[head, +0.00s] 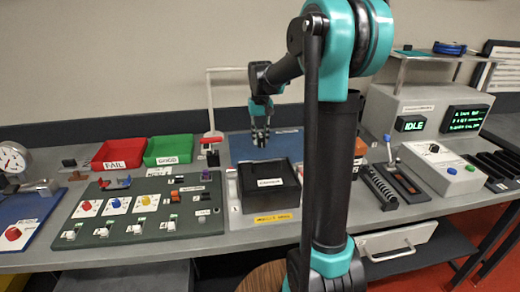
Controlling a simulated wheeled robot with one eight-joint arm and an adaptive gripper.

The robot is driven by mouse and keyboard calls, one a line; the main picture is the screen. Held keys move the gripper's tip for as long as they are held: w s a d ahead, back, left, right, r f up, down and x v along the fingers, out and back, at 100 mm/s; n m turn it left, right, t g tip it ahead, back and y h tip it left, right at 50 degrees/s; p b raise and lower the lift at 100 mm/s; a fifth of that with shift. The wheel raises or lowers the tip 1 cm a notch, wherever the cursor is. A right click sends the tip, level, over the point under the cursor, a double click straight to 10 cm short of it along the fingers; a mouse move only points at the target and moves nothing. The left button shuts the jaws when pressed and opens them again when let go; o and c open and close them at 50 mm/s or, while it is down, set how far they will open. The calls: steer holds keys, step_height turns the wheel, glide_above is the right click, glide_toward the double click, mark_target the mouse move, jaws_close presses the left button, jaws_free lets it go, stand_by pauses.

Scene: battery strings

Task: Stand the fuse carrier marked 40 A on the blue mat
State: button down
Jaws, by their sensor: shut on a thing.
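The blue mat (290,141) lies on the grey bench behind the black bin, partly hidden by my arm. My gripper (260,138) points down over the mat, left of its middle. It is shut on a small dark piece that looks like a fuse carrier, mostly hidden between the fingers. Its marking is too small to read. I cannot tell whether the piece touches the mat.
A black bin (246,196) stands in front of the mat. A red-handled device (211,142) stands to the mat's left, beyond it the green tray (166,162) and red tray (103,166). A slotted black rack (378,187) and a console (440,165) stand right.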

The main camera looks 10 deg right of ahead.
mark_target(261, 156)
steer(key=shift+f, duration=2.6)
steer(key=c, duration=1.3)
jaws_free()
steer(key=shift+f, duration=0.1)
step_height(261, 156, up, 12)
steer(key=shift+r, duration=0.15)
